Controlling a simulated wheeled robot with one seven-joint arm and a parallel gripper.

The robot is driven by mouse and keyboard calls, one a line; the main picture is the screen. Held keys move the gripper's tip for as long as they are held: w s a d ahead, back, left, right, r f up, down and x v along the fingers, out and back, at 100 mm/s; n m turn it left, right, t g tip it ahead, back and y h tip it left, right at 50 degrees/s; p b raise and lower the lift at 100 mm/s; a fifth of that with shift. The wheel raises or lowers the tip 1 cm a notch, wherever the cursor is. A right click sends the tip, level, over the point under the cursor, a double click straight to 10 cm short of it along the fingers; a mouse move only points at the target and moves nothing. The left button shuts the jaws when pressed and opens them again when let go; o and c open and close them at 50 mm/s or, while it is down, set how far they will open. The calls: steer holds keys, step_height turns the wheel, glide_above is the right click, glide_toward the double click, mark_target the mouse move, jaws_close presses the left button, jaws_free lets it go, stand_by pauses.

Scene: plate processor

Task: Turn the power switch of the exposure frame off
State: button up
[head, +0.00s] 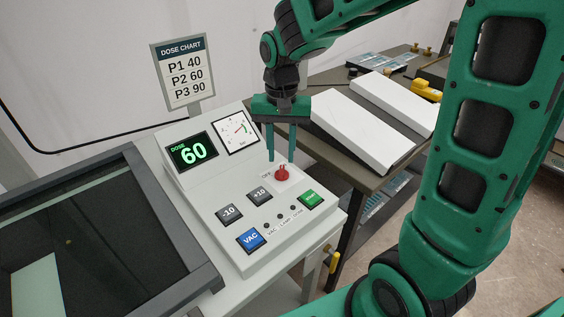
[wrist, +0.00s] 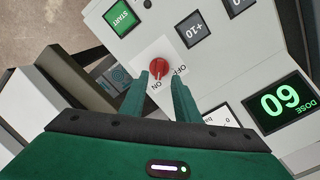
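The power switch is a red rotary knob (head: 282,174) on a white plate on the sloped control panel. It also shows in the wrist view (wrist: 159,67), with the words OFF to its right and ON below it. Which mark the knob points to is too small to tell. My gripper (head: 281,159) points down over the knob, its green fingers apart with nothing held between them. In the wrist view the fingertips (wrist: 160,75) are at the knob's near edge, one to each side; I cannot tell whether they touch it.
The panel carries a green START button (head: 311,198), a blue VAC button (head: 251,240), grey +10 (head: 259,195) and -10 (head: 229,214) buttons, a dose display (head: 192,151) reading 60 and a gauge (head: 237,131). A dark glass frame (head: 90,230) lies left. A side table with white slabs (head: 362,130) stands behind.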

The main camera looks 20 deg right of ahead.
mark_target(282, 168)
steer(key=shift+f, duration=2.1)
jaws_close()
